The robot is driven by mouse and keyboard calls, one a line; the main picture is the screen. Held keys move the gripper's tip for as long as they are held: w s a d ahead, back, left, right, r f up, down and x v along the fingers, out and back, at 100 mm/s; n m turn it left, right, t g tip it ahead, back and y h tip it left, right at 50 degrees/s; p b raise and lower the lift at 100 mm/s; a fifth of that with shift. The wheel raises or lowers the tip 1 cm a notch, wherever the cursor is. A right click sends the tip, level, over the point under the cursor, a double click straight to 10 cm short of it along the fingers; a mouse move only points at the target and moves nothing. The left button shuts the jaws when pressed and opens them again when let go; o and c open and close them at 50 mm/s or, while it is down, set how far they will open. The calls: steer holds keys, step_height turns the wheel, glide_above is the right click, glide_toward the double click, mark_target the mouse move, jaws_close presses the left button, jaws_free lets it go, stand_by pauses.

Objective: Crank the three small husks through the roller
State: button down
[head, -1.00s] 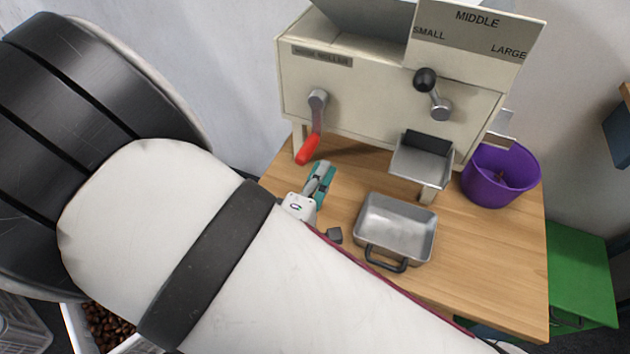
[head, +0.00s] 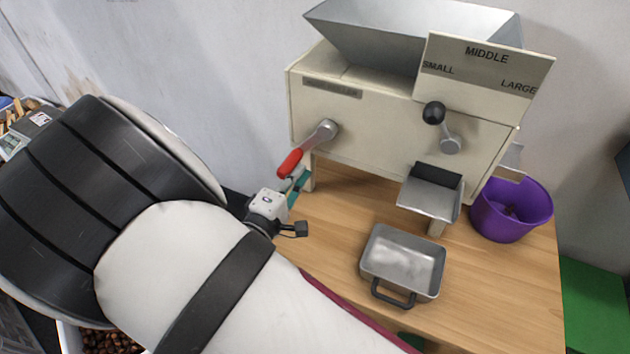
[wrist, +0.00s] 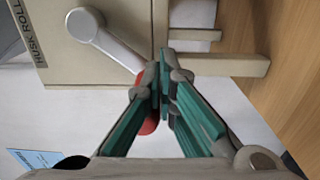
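The husk roller (head: 400,115) is a cream machine on a wooden table. Its crank (head: 322,133) has a grey arm and a red handle (head: 290,163), which points down and left. The crank arm also shows in the wrist view (wrist: 112,47). My gripper (head: 300,181) is at the red handle, just below and right of it. In the wrist view my gripper (wrist: 166,68) has its teal fingertips drawn together, and the red handle (wrist: 148,122) shows partly hidden behind the left finger. The fingers look beside the handle, not around it. No husks are visible; the hopper's inside (head: 410,35) is hidden.
A metal tray (head: 403,263) sits on the table (head: 490,285) below the chute (head: 430,195). A purple bucket (head: 512,210) stands at the right. A black-knobbed lever (head: 440,125) is beside the SMALL, MIDDLE, LARGE sign (head: 485,75). A green surface (head: 593,305) is at the right.

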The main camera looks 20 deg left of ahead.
steer(key=a+r+p, duration=0.6)
steer(key=r, duration=0.5)
steer(key=d+r+p, duration=0.6)
steer(key=d+r, duration=0.1)
steer(key=d, duration=0.1)
steer(key=d+f+b, duration=0.3)
steer(key=d+f, duration=0.1)
steer(key=d, duration=0.5)
step_height(320, 180, down, 12)
steer(key=b, duration=0.9)
steer(key=s+r+p, duration=0.1)
steer(key=s, duration=1.2)
steer(key=shift+a+r, duration=0.35)
steer(key=shift+a, duration=0.05)
